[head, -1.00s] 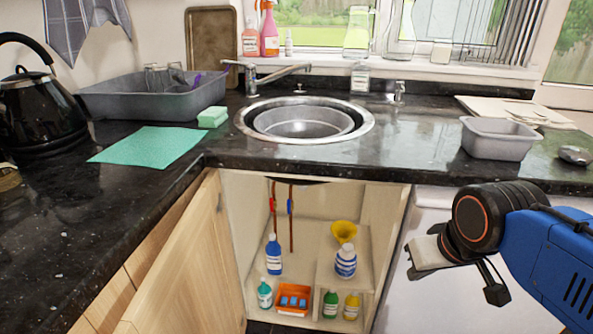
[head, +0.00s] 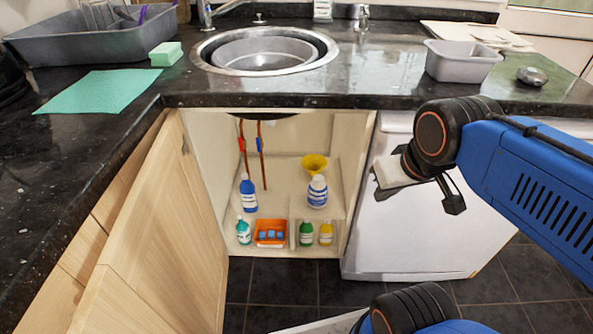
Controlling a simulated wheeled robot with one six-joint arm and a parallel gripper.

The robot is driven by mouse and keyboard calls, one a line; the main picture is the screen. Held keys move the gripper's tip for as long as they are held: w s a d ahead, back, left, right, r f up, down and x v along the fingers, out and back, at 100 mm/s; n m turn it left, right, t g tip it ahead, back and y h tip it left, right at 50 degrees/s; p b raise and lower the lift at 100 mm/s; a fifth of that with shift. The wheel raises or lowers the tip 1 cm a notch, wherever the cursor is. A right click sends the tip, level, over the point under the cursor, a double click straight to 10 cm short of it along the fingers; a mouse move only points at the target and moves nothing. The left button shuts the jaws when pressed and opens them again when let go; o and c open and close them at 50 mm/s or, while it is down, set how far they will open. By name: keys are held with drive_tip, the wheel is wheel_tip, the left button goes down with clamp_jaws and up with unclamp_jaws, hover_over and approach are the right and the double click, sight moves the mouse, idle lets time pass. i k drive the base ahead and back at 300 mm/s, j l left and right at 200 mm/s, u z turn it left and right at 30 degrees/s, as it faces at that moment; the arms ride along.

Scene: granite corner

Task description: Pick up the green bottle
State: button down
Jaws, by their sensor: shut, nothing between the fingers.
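The green bottle (head: 306,233) stands upright on the floor of the open under-sink cupboard, at the front right. It has a pale label and a dark cap. A yellow bottle (head: 326,233) stands close on its right, and an orange tray (head: 271,232) with blue blocks is on its left. My gripper (head: 385,178) is outside the cupboard, to the right of and above the green bottle, in front of the white appliance. Its fingers are shut and empty, partly hidden by the wrist.
The wooden cupboard door (head: 150,235) stands open on the left. Inside are a teal bottle (head: 243,231), a blue bottle (head: 248,195), a white-and-blue bottle (head: 317,192) and a yellow funnel (head: 314,164). The dark worktop (head: 395,85) overhangs the opening.

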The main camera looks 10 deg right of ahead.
sight(306, 230)
drive_tip(key=k+j+z, duration=0.25)
drive_tip(key=k+j, duration=0.25)
drive_tip(key=j, duration=0.15)
drive_tip(key=k+j+z, duration=0.25)
drive_tip(key=k+j, duration=0.25)
